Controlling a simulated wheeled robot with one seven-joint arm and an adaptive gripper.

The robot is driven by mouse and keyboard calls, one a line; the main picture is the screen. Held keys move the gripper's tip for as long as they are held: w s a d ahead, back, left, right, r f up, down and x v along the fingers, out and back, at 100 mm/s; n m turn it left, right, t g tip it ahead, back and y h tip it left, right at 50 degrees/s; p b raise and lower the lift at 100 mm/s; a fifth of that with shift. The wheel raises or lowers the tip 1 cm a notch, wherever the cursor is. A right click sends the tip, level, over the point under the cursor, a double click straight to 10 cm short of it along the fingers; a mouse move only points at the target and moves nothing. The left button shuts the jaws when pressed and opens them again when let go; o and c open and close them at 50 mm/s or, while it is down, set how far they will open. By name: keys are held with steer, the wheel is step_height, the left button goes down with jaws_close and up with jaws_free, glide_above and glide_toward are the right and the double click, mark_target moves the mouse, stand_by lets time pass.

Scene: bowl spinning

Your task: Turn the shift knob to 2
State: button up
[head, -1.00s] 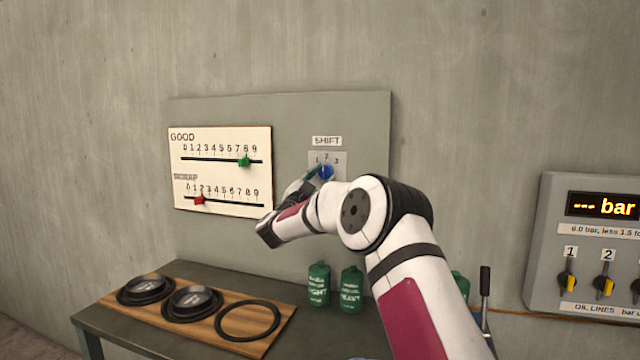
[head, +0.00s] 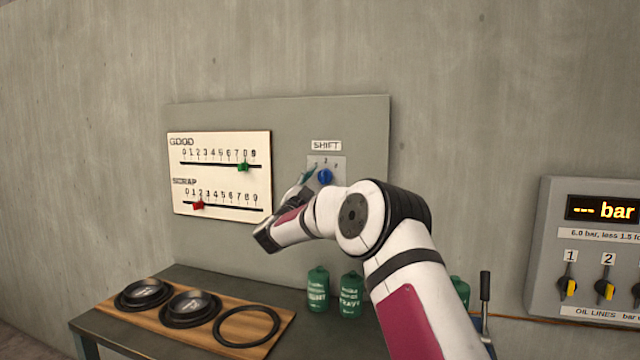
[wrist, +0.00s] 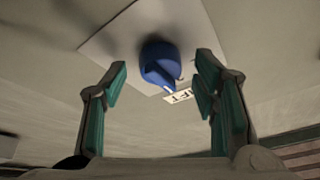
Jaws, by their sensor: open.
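The blue shift knob (head: 325,176) sits on a small light plate (head: 341,163) marked 1, 2, 3 under the SHIFT label (head: 326,146). In the wrist view the knob (wrist: 160,62) shows a white pointer mark on the side toward the SHIFT label (wrist: 179,96); the numbers do not show there. My gripper (wrist: 162,80) is open, with one teal finger on each side of the knob and gaps to both. In the head view my gripper (head: 307,177) is just left of the knob, partly hidden by my arm.
A white GOOD/SCRAP slider board (head: 220,178) is on the same grey panel, left of the knob. Below, a table holds a wooden board (head: 205,340) with round parts and green bottles (head: 318,289). An oil-line panel (head: 590,245) is at right.

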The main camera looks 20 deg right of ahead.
steer(key=v, duration=1.1)
steer(key=shift+s+a+f, duration=0.2)
steer(key=shift+a+f, duration=0.05)
steer(key=shift+a, duration=0.05)
steer(key=a+r+n+t+y, duration=0.6)
steer(key=a+r+n+y, duration=0.1)
steer(key=r+n+y, duration=0.15)
steer(key=s+a+r+n+g+y+p, duration=0.1)
steer(key=s+a+n+g+y+p, duration=0.15)
steer(key=s+a+n+y, duration=0.55)
steer(key=s+d+f+g, duration=0.2)
steer(key=s+f+g, duration=0.2)
steer(key=s, duration=1.1)
steer(key=s+d+f+n+g+p, duration=0.1)
steer(key=s+f+g, duration=0.3)
steer(key=s, duration=1.1)
steer(key=s+d+f+g, duration=0.3)
steer(key=s+f+g, duration=0.2)
steer(key=s, duration=1)
step_height(320, 180, down, 3)
steer(key=shift+d+r+y, duration=0.1)
steer(key=shift+d+y, duration=0.25)
steer(key=shift+y, duration=0.1)
